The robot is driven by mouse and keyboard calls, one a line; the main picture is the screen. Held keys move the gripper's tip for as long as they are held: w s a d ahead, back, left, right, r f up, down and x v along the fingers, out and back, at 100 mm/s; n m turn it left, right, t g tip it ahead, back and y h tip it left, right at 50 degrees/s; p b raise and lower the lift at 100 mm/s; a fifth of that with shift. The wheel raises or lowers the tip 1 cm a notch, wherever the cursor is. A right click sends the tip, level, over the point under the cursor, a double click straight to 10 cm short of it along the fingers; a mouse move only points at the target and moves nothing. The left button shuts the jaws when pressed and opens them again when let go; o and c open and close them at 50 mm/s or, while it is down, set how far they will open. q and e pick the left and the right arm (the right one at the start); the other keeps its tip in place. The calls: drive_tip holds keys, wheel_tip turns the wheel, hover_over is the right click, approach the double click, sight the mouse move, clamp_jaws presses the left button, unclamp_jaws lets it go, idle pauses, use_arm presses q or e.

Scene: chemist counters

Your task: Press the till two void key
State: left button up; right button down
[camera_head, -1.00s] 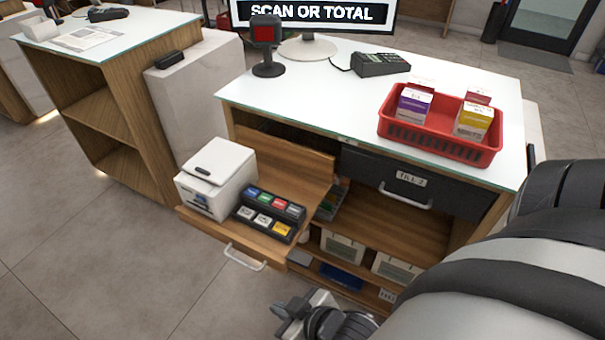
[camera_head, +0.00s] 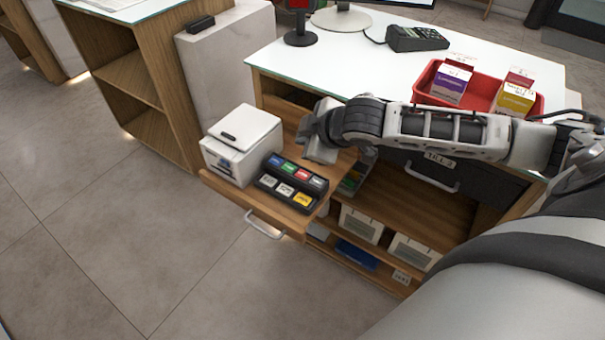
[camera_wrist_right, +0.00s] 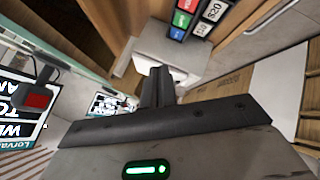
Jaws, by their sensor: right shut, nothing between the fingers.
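The till key block (camera_head: 289,184) is a black unit on the pulled-out wooden shelf (camera_head: 245,210). Its rows hold blue, green, red (camera_head: 303,174), grey, white and yellow keys; their labels are too small to read in the head view. The block also shows at the top of the right wrist view (camera_wrist_right: 197,22), past the fingertips. My right gripper (camera_head: 318,150) is shut and empty, just behind and above the block's far side, apart from the keys. Its closed fingers show in the right wrist view (camera_wrist_right: 157,82). My left gripper is out of view.
A white printer (camera_head: 241,143) stands left of the key block. Above are the counter top (camera_head: 350,62), a card terminal (camera_head: 416,38) and a red tray (camera_head: 425,88) with cartons. The TILL 2 drawer (camera_head: 445,175) is right of the shelf. Floor in front is clear.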

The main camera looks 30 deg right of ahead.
sight(306, 177)
drive_tip(key=shift+d+r, duration=0.15)
drive_tip(key=shift+d, duration=0.05)
